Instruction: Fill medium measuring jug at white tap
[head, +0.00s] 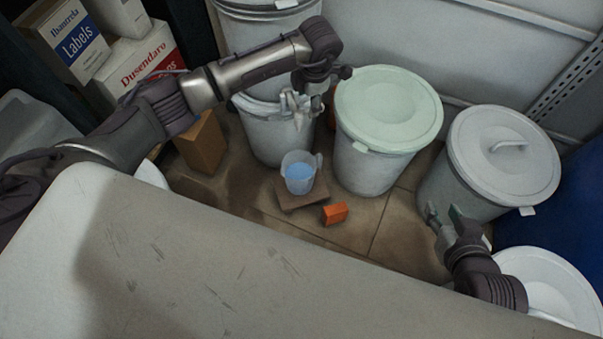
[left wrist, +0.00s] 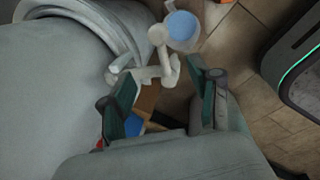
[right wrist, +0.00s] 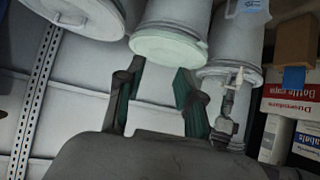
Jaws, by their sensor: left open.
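The clear measuring jug (head: 299,176) holds blue liquid and stands upright on a brown block (head: 303,197) on the floor, in front of a white drum (head: 268,137). It also shows in the left wrist view (left wrist: 182,28). The white tap (left wrist: 150,72) is on that drum, above and beside the jug; no stream is clearly visible. My left gripper (head: 308,92) is open at the tap, with part of the tap between its fingers in the left wrist view. My right gripper (head: 442,212) is open and empty beside the grey-lidded drum (head: 505,160), apart from the jug.
A drum with a pale green lid (head: 388,108) stands right of the jug. An orange box (head: 335,213) lies on the floor nearby. A brown box (head: 201,145) stands to the left, below stacked cartons (head: 138,66). A large pale surface (head: 180,255) fills the front.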

